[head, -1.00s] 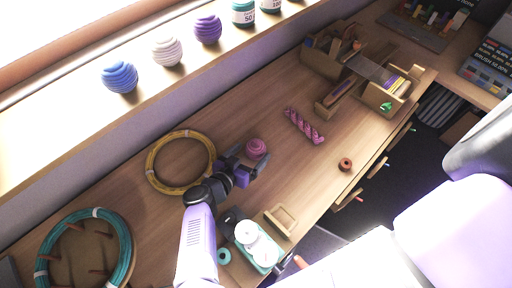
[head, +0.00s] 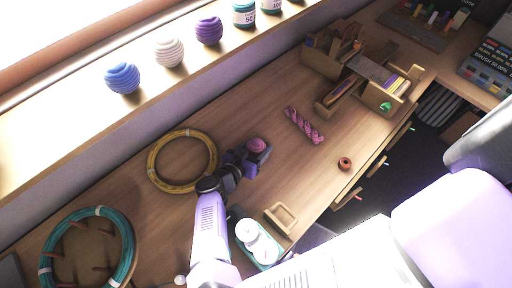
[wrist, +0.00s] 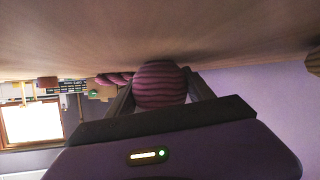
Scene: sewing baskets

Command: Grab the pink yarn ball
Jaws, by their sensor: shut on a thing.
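The pink yarn ball (head: 257,145) is at the middle of the wooden table (head: 235,230) in the head view. My gripper (head: 256,153) is around it, one finger on each side, and is shut on it. In the wrist view the ball (wrist: 161,84) sits between the two fingers of my gripper (wrist: 160,92), and its ribbed surface shows dark pink. The ball appears at or close to the table top; I cannot tell whether it touches.
A yellow hoop (head: 151,165) lies left of my gripper. A twisted pink skein (head: 304,125) lies to the right, with a brown ring (head: 345,163) beyond. A teal tray with white spools (head: 258,242) stands near the front edge. Blue (head: 122,78), white and purple balls sit on the ledge.

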